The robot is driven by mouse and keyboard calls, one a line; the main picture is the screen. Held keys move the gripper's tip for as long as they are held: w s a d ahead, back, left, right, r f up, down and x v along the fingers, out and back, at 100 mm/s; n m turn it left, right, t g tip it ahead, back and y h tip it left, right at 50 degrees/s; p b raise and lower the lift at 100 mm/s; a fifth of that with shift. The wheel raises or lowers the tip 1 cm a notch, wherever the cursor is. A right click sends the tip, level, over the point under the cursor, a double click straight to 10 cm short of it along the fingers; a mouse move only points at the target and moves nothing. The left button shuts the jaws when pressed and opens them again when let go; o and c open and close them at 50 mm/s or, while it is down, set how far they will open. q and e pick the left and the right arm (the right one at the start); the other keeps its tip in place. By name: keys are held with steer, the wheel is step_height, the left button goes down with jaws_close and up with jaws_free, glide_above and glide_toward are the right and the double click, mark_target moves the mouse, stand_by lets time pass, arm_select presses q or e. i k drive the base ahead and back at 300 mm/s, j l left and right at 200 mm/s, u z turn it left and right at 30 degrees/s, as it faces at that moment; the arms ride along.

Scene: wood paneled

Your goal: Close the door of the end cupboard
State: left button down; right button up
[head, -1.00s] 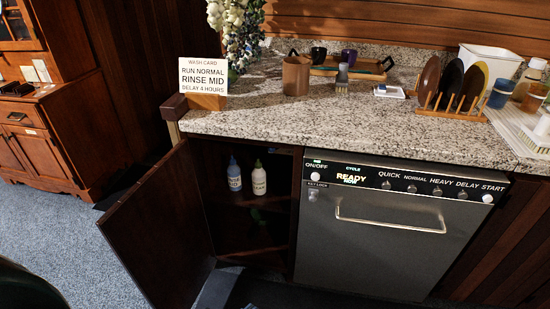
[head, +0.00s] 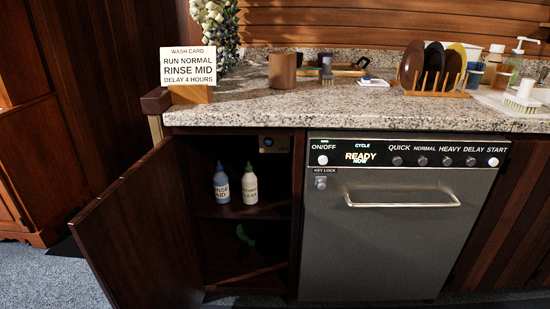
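The end cupboard (head: 210,244) stands under the left end of the counter, left of the dishwasher. Its dark wooden door (head: 140,236) is wide open, swung out to the left and toward me. A blue rinse aid bottle (head: 221,187) and a whitish bottle (head: 249,188) with a green cap stand on its shelf. A green item (head: 244,236), hard to make out, is below the shelf. Neither of my grippers shows in the head view.
The dishwasher (head: 392,240) is shut, its display reading READY NOW. The granite counter (head: 300,103) holds a wash card (head: 188,68), a brown container (head: 282,71) and a plate rack (head: 436,88). Blue carpet (head: 58,275) lies clear left of the door.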

mark_target(136, 239)
steer(key=i+u, duration=0.35)
steer(key=i+l+u, duration=0.1)
steer(key=u, duration=0.3)
steer(key=i+l, duration=0.1)
steer(key=i, duration=0.05)
